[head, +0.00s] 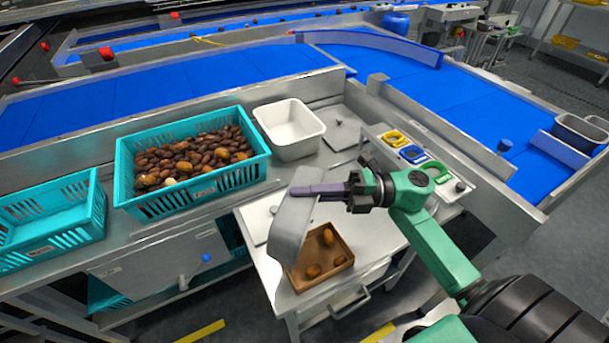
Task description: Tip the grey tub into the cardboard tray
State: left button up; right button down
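The grey tub (291,222) is held tilted steeply on its side above the left part of the cardboard tray. My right gripper (318,190) is shut on the tub's upper rim, with its arm coming in from the right. The cardboard tray (337,236) sits on the small metal table and holds a few brown dates (313,271). The tub hides the tray's left side, and the tub's inside cannot be seen well. My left gripper is not in view.
A teal crate full of dates (128,170) and an empty teal crate (97,203) stand at left on the steel bench. A white tub (289,146) stands behind. Blue, yellow and green ring-like items (412,154) lie at right. Blue conveyors (180,80) run behind.

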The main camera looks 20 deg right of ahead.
jog(key=w+a+r+m+g+h+p, duration=0.2)
jog(key=w+a+h+p, duration=0.3)
jog(key=p, duration=0.6)
jog(key=w+a+f+m+g+h+b, duration=0.1)
jog(key=w+a+f+m+g+h, duration=0.2)
jog(key=f+g+h, duration=0.4)
jog(key=w+a+g+h, duration=0.1)
jog(key=a+h, duration=0.1)
jog(key=h, duration=0.1)
jog(key=shift+a+f+h, duration=0.25)
jog(key=shift+h, duration=0.05)
jog(key=shift+w, duration=0.15)
